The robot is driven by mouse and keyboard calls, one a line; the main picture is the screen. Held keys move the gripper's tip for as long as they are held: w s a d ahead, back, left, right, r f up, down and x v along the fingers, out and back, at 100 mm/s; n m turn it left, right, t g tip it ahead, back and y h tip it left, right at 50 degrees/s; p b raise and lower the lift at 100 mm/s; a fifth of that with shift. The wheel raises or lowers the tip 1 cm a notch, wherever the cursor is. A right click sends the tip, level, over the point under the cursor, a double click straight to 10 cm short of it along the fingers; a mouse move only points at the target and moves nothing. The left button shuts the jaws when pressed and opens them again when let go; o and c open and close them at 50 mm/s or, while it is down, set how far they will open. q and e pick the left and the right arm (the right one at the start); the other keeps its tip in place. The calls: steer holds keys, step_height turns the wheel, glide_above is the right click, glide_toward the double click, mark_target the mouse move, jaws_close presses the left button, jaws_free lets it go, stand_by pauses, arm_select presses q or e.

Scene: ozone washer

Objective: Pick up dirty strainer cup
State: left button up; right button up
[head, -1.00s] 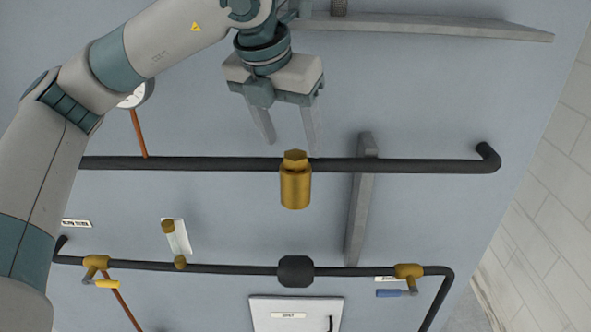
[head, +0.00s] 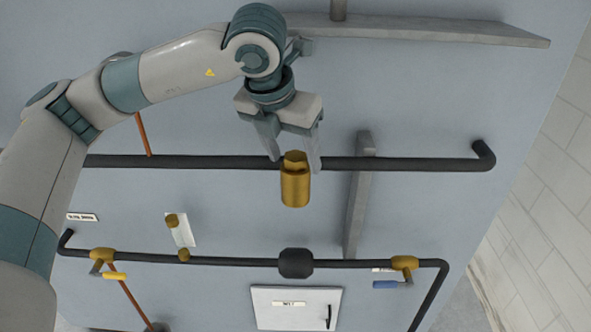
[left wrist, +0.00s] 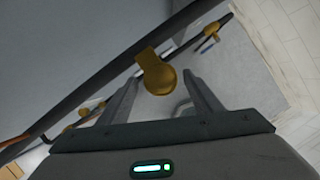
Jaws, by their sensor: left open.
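The strainer cup appears as a brass cylinder (head: 295,188) with a hex top, hanging on the upper dark pipe. My left gripper (head: 296,165) is open, pointing down, with its fingertips at the height of the cup's hex top, one to each side in the picture. In the left wrist view the brass cup (left wrist: 158,78) shows between and just beyond the two open fingers. Whether a finger touches it cannot be told. Nothing is held. My right gripper is not in view.
The upper pipe (head: 420,164) runs across the panel. Below are a lower pipe with a dark round fitting (head: 296,263), a yellow-handled valve (head: 103,257), a blue-handled valve (head: 404,265) and a white box (head: 294,308). A grey bracket (head: 358,205) stands right of the cup.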

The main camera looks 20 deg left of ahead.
arm_select(q)
steer(key=c, duration=1.2)
steer(key=shift+r, duration=0.15)
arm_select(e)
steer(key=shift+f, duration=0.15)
